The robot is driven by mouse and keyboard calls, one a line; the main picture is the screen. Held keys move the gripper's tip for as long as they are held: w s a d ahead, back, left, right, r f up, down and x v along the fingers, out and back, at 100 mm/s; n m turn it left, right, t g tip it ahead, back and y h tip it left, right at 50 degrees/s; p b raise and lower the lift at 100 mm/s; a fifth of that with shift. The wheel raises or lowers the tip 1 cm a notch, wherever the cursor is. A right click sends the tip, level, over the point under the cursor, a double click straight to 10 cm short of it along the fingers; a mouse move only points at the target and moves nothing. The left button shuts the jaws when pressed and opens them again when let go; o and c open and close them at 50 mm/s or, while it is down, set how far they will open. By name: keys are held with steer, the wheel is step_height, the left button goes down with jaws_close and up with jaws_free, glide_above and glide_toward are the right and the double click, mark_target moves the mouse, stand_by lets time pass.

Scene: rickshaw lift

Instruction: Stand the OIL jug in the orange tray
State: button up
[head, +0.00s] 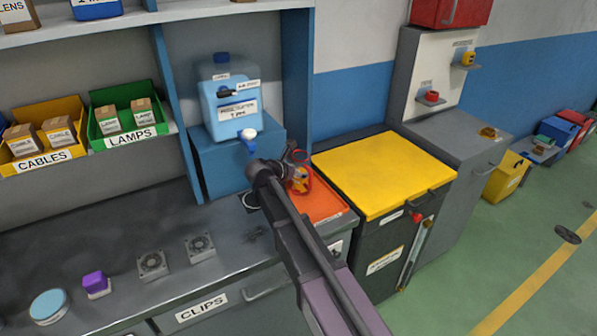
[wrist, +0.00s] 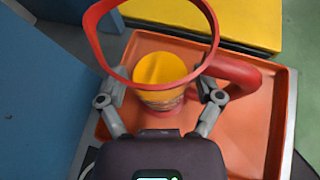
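The OIL jug (wrist: 163,70) has a red rim, a red handle on the right and yellow contents; its walls look clear. In the head view the jug (head: 300,182) appears upright at the left part of the orange tray (head: 322,205). In the wrist view the tray (wrist: 262,140) lies beneath and around it; whether its base touches the tray floor is unclear. My gripper (wrist: 163,95) has one finger on each side of the jug, close to its body. I cannot tell whether the fingers touch it. No label shows on the jug.
A blue dispenser (head: 231,110) with a white tap stands on a blue block (head: 225,155) left of the tray. A yellow-lidded bin (head: 385,170) adjoins on the right. Two fans (head: 200,247) and a purple block (head: 96,284) lie on the grey counter.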

steer(key=shift+r, duration=0.2)
stand_by(0.4)
steer(key=shift+s+a+r, duration=0.1)
steer(key=shift+s, duration=0.05)
steer(key=p+v, duration=0.6)
steer(key=v, duration=0.5)
steer(key=shift+s+a, duration=0.2)
steer(key=shift+d, duration=0.1)
stand_by(0.3)
